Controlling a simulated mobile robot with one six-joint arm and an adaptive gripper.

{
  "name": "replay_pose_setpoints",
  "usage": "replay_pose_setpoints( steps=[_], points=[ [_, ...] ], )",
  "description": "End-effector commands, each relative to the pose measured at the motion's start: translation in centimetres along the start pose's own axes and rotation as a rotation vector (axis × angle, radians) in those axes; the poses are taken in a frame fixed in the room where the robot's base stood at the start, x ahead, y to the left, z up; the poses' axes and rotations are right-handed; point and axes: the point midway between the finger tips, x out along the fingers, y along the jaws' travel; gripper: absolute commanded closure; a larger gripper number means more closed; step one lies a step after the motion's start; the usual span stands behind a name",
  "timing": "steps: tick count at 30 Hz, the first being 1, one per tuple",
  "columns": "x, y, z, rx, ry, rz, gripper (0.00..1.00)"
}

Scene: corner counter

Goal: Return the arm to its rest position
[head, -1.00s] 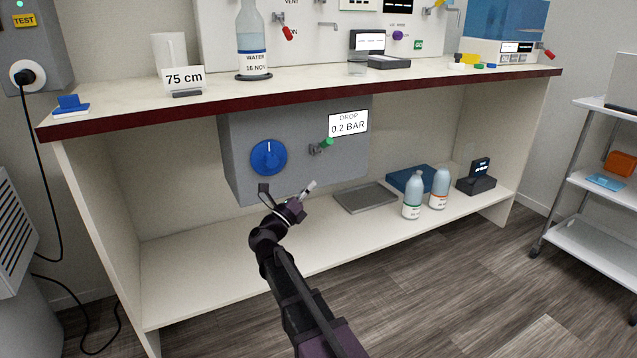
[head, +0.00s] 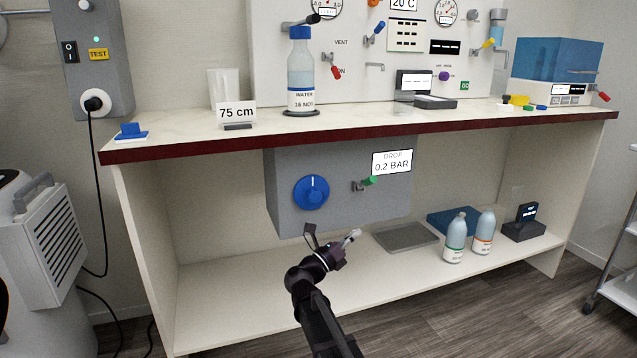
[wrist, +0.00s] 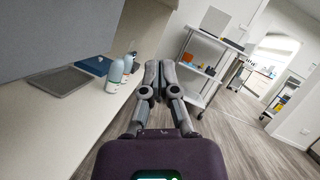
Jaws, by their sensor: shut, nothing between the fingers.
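My arm reaches up from the bottom of the head view, in front of the counter's lower shelf. My gripper (head: 352,236) is at its end, below the grey box under the counter and apart from it. In the wrist view my gripper (wrist: 160,66) has its two fingers together and holds nothing. Beyond the fingers there is the lower shelf on the left and open floor on the right.
The grey box (head: 285,215) with a blue knob (head: 311,192) and green-handled valve (head: 369,181) hangs above my gripper. Two bottles (head: 455,240) (head: 484,232) and a grey tray (head: 405,238) sit on the lower shelf (head: 220,283). A trolley (wrist: 199,68) stands beyond. The floor (wrist: 232,122) is free.

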Motion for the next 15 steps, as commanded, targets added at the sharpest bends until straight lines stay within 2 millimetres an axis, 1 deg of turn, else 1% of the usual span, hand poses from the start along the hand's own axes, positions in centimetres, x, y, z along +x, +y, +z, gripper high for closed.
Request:
replay_pose_setpoints(
  steps=[1, 5, 7, 12, 15],
  points=[
    [0.6, -0.8, -0.6, 0.044, 0.041, 0.001, 1.00],
    [1.7, -2.1, -3.1, 0.203, 0.178, 0.001, 1.00],
    [2.2, -2.9, -4.8, 0.302, 0.264, -0.009, 1.00],
    [2.7, -4.7, -8.6, 0.545, 0.478, -0.065, 1.00],
    [2.6, -5.7, -10.6, 0.684, 0.601, -0.121, 1.00]
  ],
)
